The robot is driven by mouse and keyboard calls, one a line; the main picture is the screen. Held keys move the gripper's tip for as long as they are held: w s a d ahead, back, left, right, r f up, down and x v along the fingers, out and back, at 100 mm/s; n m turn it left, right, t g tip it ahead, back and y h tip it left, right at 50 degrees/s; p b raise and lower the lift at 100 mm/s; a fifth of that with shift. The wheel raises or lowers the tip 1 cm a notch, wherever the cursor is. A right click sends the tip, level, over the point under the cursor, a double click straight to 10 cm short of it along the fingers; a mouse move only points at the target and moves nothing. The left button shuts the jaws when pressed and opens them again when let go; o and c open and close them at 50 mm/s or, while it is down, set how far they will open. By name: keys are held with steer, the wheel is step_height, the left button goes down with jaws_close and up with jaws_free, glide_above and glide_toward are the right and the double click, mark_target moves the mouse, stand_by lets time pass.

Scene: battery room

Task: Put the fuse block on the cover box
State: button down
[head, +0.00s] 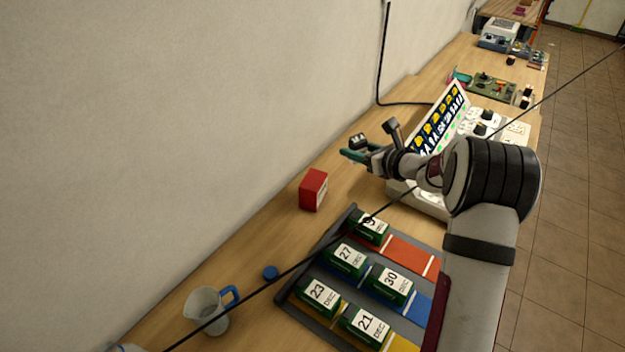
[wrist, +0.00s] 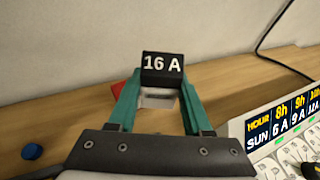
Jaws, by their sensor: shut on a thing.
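My gripper (head: 352,153) has teal fingers and is shut on a black fuse block (wrist: 162,68) marked "16 A". The block sits between the fingertips and also shows small in the head view (head: 358,141). It is held above the table near the wall. A red box (head: 313,189), the only plain box in view, stands on the table to the left of and below my gripper in the head view. In the wrist view only a bit of red (wrist: 117,89) shows behind the left finger, the rest hidden.
A tray (head: 350,214) of dated green blocks lies in front. A blue cap (head: 271,272) and a jug (head: 206,308) are at the left. A panel with an hour chart (head: 437,125) stands behind my arm. Bare tabletop surrounds the red box.

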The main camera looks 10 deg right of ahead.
glide_above(313, 179)
steer(key=f, duration=0.6)
steer(key=shift+s+d+f, duration=0.15)
steer(key=shift+d, duration=0.15)
steer(key=shift+a+f, duration=0.15)
steer(key=shift+f, duration=0.95)
steer(key=shift+a+f, duration=0.1)
steer(key=shift+f, duration=0.95)
steer(key=shift+f, duration=0.1)
steer(key=shift+c, duration=1.6)
jaws_free()
